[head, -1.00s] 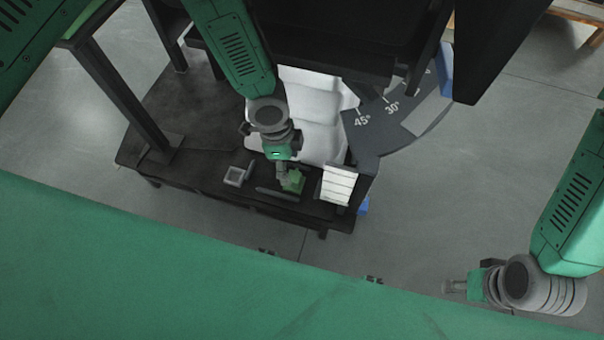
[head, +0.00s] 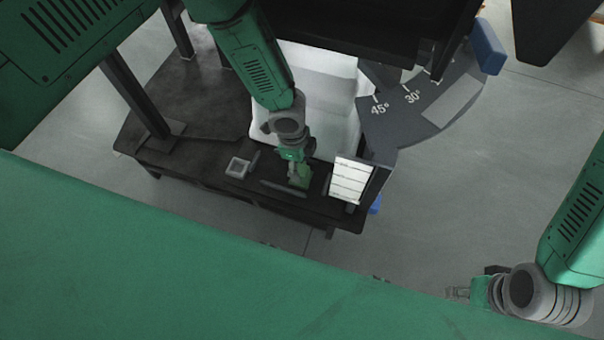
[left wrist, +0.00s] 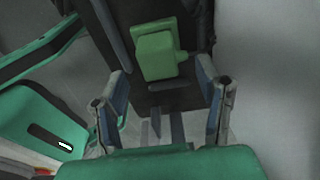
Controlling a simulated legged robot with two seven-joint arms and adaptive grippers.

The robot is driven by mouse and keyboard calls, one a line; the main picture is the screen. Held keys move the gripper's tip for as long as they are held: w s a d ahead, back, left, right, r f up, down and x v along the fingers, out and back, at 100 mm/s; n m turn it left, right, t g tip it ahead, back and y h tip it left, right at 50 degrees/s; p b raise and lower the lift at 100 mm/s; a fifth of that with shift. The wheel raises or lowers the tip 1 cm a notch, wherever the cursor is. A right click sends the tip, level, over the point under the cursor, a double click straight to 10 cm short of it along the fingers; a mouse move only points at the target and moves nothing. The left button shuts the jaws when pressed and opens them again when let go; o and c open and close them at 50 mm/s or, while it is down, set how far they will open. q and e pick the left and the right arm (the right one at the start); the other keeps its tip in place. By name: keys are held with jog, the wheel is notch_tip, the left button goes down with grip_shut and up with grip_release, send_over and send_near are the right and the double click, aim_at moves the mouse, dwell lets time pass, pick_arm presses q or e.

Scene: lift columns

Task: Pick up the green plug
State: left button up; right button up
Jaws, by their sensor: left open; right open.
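The green plug (left wrist: 158,55) is a blocky piece with a short stub on its side. In the left wrist view it lies on a dark surface, ahead of my left gripper (left wrist: 163,95). The two blue-padded fingers are spread apart and the plug is beyond their tips, not held. In the head view the plug (head: 300,181) sits on the black table, partly hidden by my left gripper (head: 294,168) right above it. My right gripper (head: 458,293) is at the lower right, over the floor, far from the plug and empty.
The black table (head: 190,95) carries a small grey square holder (head: 238,167) left of the plug and a white ribbed block (head: 350,180) to its right. A white padded seat (head: 325,85) and an angle-marked plate (head: 430,105) are behind. A dark post (head: 135,95) stands at left.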

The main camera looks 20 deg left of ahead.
aim_at(300, 169)
pick_arm(q)
notch_tip(300, 169, down, 4)
jog(key=shift+a+r+b, duration=0.1)
jog(key=shift+a+b, duration=0.05)
jog(key=shift+b, duration=0.55)
jog(key=shift+d+r, duration=0.15)
jog(key=shift+d, duration=0.2)
jog(key=c, duration=1.2)
jog(key=shift+o, duration=0.2)
jog(key=shift+a, duration=0.3)
notch_tip(300, 169, up, 10)
jog(key=p, duration=0.4)
jog(key=shift+d, duration=0.15)
jog(key=shift+c, duration=0.4)
jog(key=shift+r+p, duration=0.5)
jog(key=shift+p, duration=0.2)
